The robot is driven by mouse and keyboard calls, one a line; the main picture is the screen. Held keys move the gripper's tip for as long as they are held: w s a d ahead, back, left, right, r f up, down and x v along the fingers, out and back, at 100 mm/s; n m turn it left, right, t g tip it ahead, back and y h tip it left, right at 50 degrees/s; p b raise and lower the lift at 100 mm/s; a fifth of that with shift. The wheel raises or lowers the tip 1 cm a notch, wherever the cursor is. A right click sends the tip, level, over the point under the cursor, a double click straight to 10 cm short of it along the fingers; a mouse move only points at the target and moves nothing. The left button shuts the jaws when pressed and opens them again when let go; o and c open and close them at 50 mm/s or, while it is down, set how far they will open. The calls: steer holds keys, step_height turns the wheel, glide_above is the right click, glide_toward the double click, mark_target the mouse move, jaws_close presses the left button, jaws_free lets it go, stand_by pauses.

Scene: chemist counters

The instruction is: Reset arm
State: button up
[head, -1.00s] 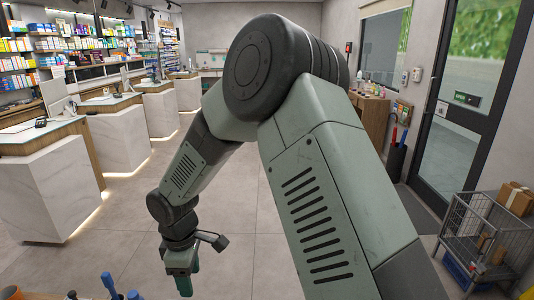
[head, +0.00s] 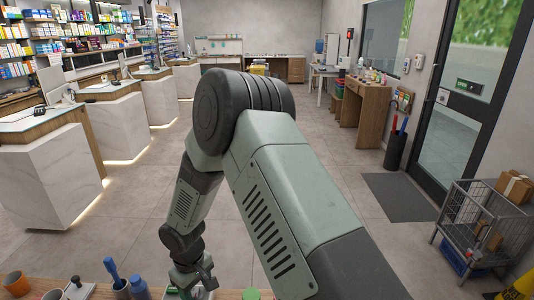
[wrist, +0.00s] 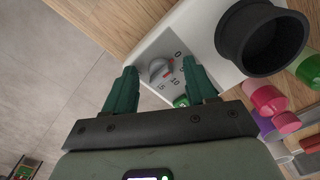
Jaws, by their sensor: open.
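My gripper (head: 190,290) is low in the head view, over the wooden counter at the bottom edge, partly cut off by the frame. In the wrist view my gripper (wrist: 160,72) has its two green fingers apart with nothing held between them. Beyond the fingertips is a white device (wrist: 205,42) with a numbered dial (wrist: 161,68), a green button (wrist: 181,101) and a black round cup (wrist: 262,38). I cannot tell whether the fingers touch the device. My arm rises from the lower right, bends at the top and comes down to the gripper.
The wooden counter (head: 40,276) holds an orange cup (head: 16,283), a stamp (head: 76,284), a blue bottle (head: 138,287) and other small items. Pink pieces (wrist: 270,103) lie beside the device. A wire cart (head: 470,228) stands right. The floor beyond is open.

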mark_target(196, 293)
steer(key=m, duration=0.5)
steer(key=shift+s+a+m, duration=0.1)
steer(key=shift+m, duration=0.2)
steer(key=m, duration=0.5)
steer(key=shift+a+r+m, duration=0.1)
steer(key=shift+m, duration=0.3)
steer(key=shift+r, duration=1.45)
step_height(196, 293, down, 3)
steer(key=shift+r, duration=0.15)
steer(key=shift+f+n, duration=0.25)
steer(key=shift+n, duration=0.15)
steer(key=n, duration=1)
steer(key=shift+d+n, duration=0.2)
steer(key=shift+n, duration=0.2)
